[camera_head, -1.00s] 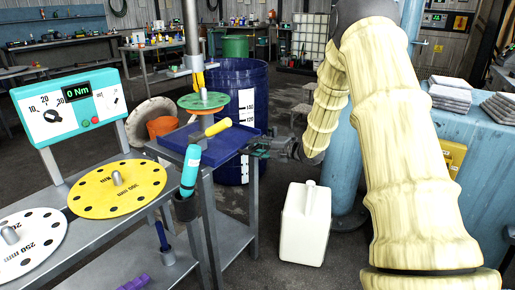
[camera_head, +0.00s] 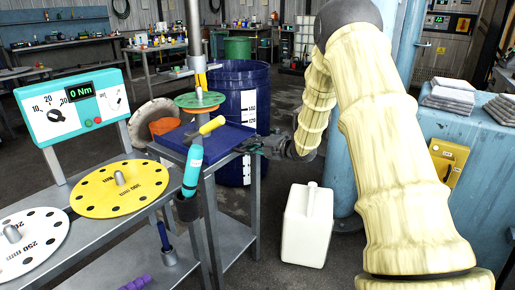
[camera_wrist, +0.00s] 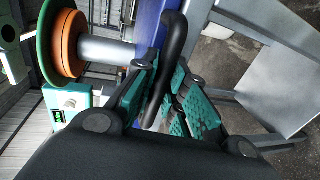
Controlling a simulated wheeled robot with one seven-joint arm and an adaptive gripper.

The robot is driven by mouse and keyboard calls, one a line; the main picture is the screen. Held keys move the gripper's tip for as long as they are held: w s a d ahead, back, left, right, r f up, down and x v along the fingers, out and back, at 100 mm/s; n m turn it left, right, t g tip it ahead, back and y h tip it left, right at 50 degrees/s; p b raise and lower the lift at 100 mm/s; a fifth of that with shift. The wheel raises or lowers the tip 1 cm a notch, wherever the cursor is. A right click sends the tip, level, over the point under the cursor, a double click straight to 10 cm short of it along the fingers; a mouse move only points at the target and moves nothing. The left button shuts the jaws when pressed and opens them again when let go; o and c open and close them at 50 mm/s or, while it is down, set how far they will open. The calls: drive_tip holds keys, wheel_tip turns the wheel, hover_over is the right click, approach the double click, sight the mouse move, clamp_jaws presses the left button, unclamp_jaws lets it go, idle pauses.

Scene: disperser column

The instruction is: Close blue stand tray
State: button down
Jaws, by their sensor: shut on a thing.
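The blue stand tray (camera_head: 232,139) is at the top of the grey metal stand, below the green and orange disc (camera_head: 200,101) on the vertical column. My gripper (camera_head: 256,145) is at the tray's right edge. In the wrist view, my gripper's green-padded fingers (camera_wrist: 166,92) are shut around a curved black handle (camera_wrist: 174,48) at the blue tray's edge (camera_wrist: 149,28). The fingers hide part of the handle. How far the tray sits inside the stand is hard to tell.
A white canister (camera_head: 307,225) is on the floor to the right. A blue barrel (camera_head: 242,92) stands behind the stand. A yellow disc (camera_head: 119,188) lies on the left bench.

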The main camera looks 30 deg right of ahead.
drive_tip(key=c, duration=1.8)
unclamp_jaws()
drive_tip(key=shift+w+a+r, duration=0.1)
drive_tip(key=o, duration=0.3)
drive_tip(key=shift+w, duration=0.15)
drive_tip(key=shift+o, duration=0.2)
drive_tip(key=v, duration=1.2)
